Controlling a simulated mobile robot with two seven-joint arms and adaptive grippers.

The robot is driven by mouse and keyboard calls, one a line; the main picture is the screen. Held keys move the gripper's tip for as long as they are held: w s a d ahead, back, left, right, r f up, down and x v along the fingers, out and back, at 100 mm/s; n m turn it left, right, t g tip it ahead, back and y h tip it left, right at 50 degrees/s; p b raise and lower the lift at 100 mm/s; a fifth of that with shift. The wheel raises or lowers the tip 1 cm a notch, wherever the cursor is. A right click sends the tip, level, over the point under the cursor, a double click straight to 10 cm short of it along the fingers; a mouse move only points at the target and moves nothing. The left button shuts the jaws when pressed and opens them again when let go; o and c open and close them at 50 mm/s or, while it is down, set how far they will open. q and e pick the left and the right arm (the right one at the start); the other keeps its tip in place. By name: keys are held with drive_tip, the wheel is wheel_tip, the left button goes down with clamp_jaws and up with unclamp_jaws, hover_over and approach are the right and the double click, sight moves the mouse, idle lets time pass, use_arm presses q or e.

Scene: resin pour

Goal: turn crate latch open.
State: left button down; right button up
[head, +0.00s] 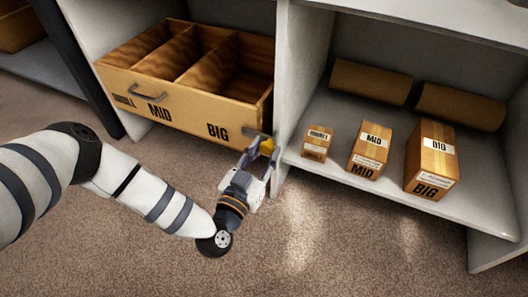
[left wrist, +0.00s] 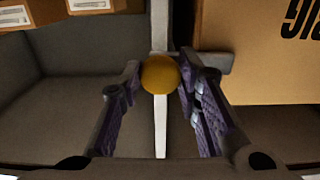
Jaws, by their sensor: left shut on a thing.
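The wooden crate (head: 190,119) sits in the left shelf bay, its front marked SMALL, MID and BIG; its BIG end shows in the left wrist view (left wrist: 270,50). The latch has a rounded yellow knob (head: 267,145) at the crate's right front corner, by the white upright. In the left wrist view the yellow knob (left wrist: 160,74) lies between my fingertips, with a grey bar (left wrist: 215,60) behind it to the right. My left gripper (head: 262,150) is shut on the knob. Its fingers hide part of the latch. My right gripper is out of view.
Small (head: 317,142), mid (head: 369,150) and big (head: 430,158) boxes stand on the right shelf (head: 345,176). Two brown rolls or boxes (head: 370,82) lie behind them. A white upright (head: 287,110) stands beside the latch. The carpet (head: 340,240) in front is clear.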

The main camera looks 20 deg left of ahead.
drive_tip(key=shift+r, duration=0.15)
use_arm(q)
drive_tip(key=shift+r+m+p, duration=0.3)
drive_tip(key=shift+m+p, duration=0.4)
drive_tip(key=shift+p, duration=0.55)
drive_tip(key=shift+m+p, duration=0.9)
drive_tip(key=shift+p, duration=0.05)
drive_tip(key=m+p, duration=0.1)
drive_tip(key=m, duration=0.1)
drive_tip(key=shift+m+p, duration=0.3)
drive_tip(key=shift+p, duration=0.1)
drive_tip(key=m+p, duration=0.1)
drive_tip(key=m, duration=0.1)
drive_tip(key=shift+f+m, duration=0.1)
drive_tip(key=shift+m, duration=0.3)
drive_tip(key=m+p, duration=0.1)
drive_tip(key=m, duration=0.3)
drive_tip(key=shift+a+f, duration=0.1)
drive_tip(key=shift+a+m+p, duration=0.1)
drive_tip(key=shift+m+p, duration=0.3)
drive_tip(key=shift+m, duration=2.2)
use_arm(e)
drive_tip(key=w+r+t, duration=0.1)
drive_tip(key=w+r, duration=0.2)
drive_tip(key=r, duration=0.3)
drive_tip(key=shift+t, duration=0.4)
